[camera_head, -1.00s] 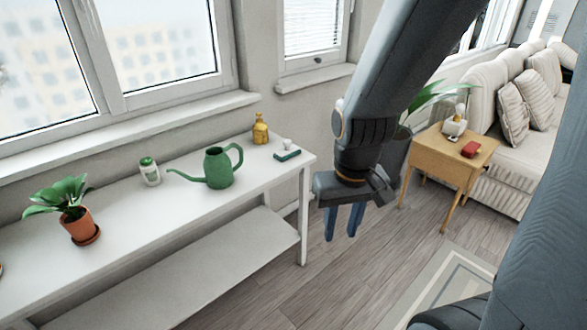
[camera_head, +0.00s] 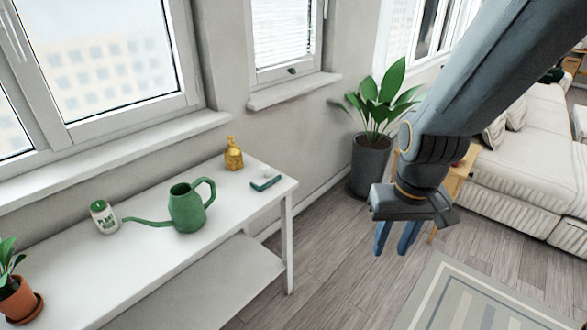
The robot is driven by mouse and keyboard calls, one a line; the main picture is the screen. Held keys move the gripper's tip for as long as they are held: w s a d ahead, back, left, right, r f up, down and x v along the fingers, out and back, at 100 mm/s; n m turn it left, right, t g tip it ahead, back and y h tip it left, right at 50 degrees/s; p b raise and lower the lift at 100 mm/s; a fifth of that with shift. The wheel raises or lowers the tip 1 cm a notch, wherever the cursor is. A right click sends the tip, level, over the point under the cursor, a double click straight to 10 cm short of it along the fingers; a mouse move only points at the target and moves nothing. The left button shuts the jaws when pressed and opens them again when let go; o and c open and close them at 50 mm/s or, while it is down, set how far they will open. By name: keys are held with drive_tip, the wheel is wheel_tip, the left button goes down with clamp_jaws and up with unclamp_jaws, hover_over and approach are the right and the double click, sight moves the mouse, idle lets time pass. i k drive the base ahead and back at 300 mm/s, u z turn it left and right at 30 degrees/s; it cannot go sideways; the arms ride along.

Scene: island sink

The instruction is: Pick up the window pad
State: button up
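A small dark green flat item (camera_head: 266,184), which looks like the window pad, lies at the right end of the white table (camera_head: 130,262). A small white piece shows at its back edge. My gripper (camera_head: 396,238) hangs in the air to the right of the table, well apart from the pad, with its blue fingers pointing down. The fingers stand apart with an empty gap between them.
A green watering can (camera_head: 187,208), a yellow bottle (camera_head: 233,154), a plant food jar (camera_head: 104,217) and a potted plant (camera_head: 17,298) share the table. A large floor plant (camera_head: 370,165) stands behind my arm. The wooden floor (camera_head: 335,262) is open.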

sight(269, 177)
drive_tip(key=z, duration=0.15)
drive_tip(key=i, duration=0.7)
drive_tip(key=u, duration=0.65)
drive_tip(key=i, duration=0.55)
drive_tip(key=u, duration=0.5)
